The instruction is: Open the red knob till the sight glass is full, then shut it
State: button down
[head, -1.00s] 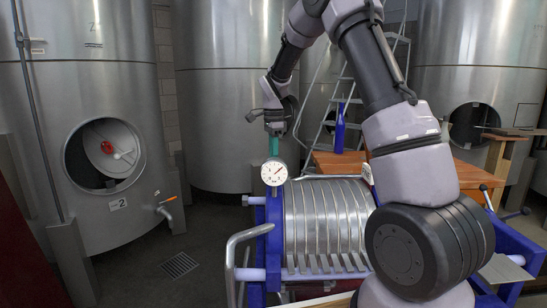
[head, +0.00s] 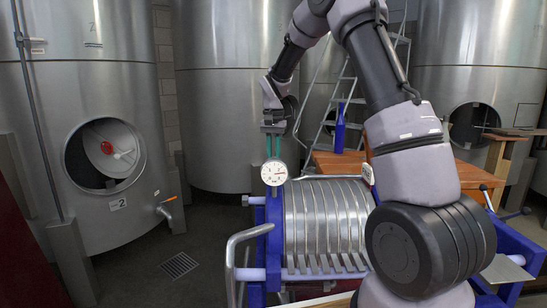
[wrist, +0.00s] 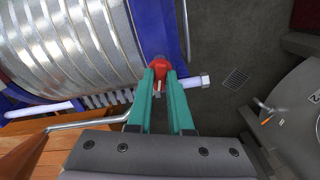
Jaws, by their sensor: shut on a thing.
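The red knob (wrist: 160,66) is at the edge of the ribbed filter in the wrist view. My gripper's teal fingers (wrist: 161,78) meet on it, and the gripper is shut on it. A small white piece shows just below the knob, between the fingers. In the head view my gripper (head: 273,157) points down behind a round white dial gauge (head: 274,173), which hides the fingertips and the knob. The gauge's needle points right. I cannot make out the sight glass or its level in either view.
The ribbed plate filter (head: 325,225) lies in a blue frame, with a bent metal pipe (head: 232,265) at its left. Steel tanks (head: 80,215) stand around. The floor by the drain grate (head: 179,265) is clear.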

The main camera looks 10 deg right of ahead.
jog(key=shift+r+n, duration=0.1)
jog(key=shift+n, duration=1.5)
jog(key=c, duration=0.8)
grip_release()
notch_tip(320, 180, up, 11)
jog(key=shift+f, duration=0.15)
